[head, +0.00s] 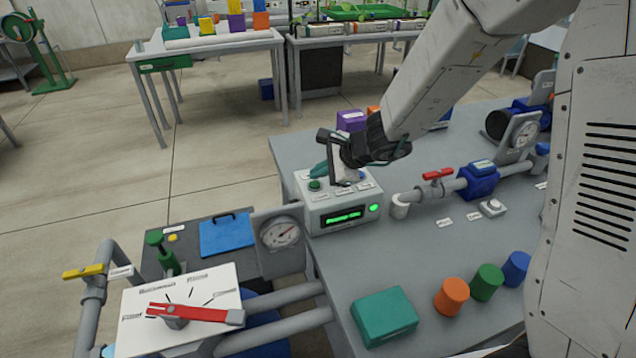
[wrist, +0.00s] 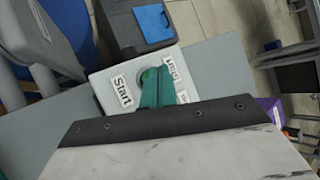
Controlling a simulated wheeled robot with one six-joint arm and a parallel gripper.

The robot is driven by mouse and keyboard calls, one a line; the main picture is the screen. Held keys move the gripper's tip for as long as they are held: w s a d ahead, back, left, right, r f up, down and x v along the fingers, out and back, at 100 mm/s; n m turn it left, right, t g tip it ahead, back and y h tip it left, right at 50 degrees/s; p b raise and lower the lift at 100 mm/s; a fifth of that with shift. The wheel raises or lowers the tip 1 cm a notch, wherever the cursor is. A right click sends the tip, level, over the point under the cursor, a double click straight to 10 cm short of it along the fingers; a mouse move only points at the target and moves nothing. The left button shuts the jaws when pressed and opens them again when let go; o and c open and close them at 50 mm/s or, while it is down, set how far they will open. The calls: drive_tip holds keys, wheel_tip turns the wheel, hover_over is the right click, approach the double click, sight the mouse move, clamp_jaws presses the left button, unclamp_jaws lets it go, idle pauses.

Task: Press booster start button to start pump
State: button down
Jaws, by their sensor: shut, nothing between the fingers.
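The grey control box (head: 340,214) stands on the bench at the centre of the head view, with a lit green display and a lit green lamp (head: 374,208) on its front. The round green start button (head: 315,185) is on its top left. In the wrist view the button (wrist: 149,75) is beside the "Start" label (wrist: 122,91), partly hidden by my fingers. My gripper (head: 320,170) is shut and empty, its teal fingertips right at the button; they also show in the wrist view (wrist: 158,78). I cannot tell whether they touch it.
A red-handled valve (head: 437,174) and blue pump pipework stand right of the box. A gauge (head: 281,233) and red selector lever (head: 195,314) are at left. A teal block (head: 384,317) and coloured cylinders are in front. Bench between is clear.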

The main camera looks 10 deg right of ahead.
sight(319, 185)
drive_tip(key=shift+r, duration=2.5)
drive_tip(key=s+n+g, duration=0.1)
drive_tip(key=s+n, duration=0.1)
drive_tip(key=s, duration=0.1)
drive_tip(key=s+a+n+g, duration=0.1)
drive_tip(key=s+n, duration=0.1)
drive_tip(key=shift+s+f+g+y, duration=0.15)
drive_tip(key=shift+f+g+y, duration=0.05)
drive_tip(key=shift+g+y, duration=0.1)
drive_tip(key=s+d+r+n+h, duration=0.2)
drive_tip(key=s+d+r+n, duration=0.2)
drive_tip(key=s, duration=0.5)
drive_tip(key=s+d+r+n+g+h, duration=0.1)
drive_tip(key=s+d+r+n+h, duration=0.2)
drive_tip(key=s+d, duration=0.6)
drive_tip(key=s+d+r+n+h, duration=0.3)
drive_tip(key=s+d+r+n, duration=0.2)
drive_tip(key=s, duration=0.4)
drive_tip(key=shift+s+d+g, duration=0.3)
drive_tip(key=shift+d, duration=0.35)
